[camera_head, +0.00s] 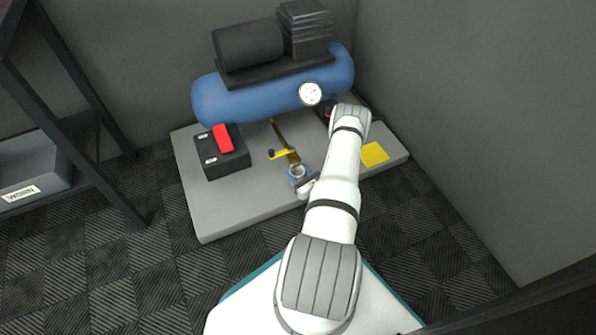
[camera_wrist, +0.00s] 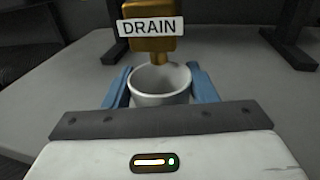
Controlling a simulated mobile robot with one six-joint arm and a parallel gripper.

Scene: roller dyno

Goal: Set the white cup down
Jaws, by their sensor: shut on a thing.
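The white cup (camera_wrist: 160,90) is upright between the two blue fingers of my gripper (camera_wrist: 161,88) in the wrist view. My gripper is shut on it, one finger on each side. A brass drain fitting labelled DRAIN (camera_wrist: 150,27) is just behind and above the cup, its spout close over the far rim. In the head view the cup (camera_head: 297,171) is small, in my gripper (camera_head: 299,174), in front of the yellow-handled drain valve (camera_head: 284,154). Whether the cup's base touches the grey platform (camera_head: 235,212) is hidden.
A blue tank (camera_head: 270,98) with a round gauge (camera_head: 310,93) lies behind. A black box with a red switch (camera_head: 223,138) stands left of the cup. A yellow square (camera_head: 374,154) marks the platform on the right. The platform's front left is clear. A dark shelf is at far left.

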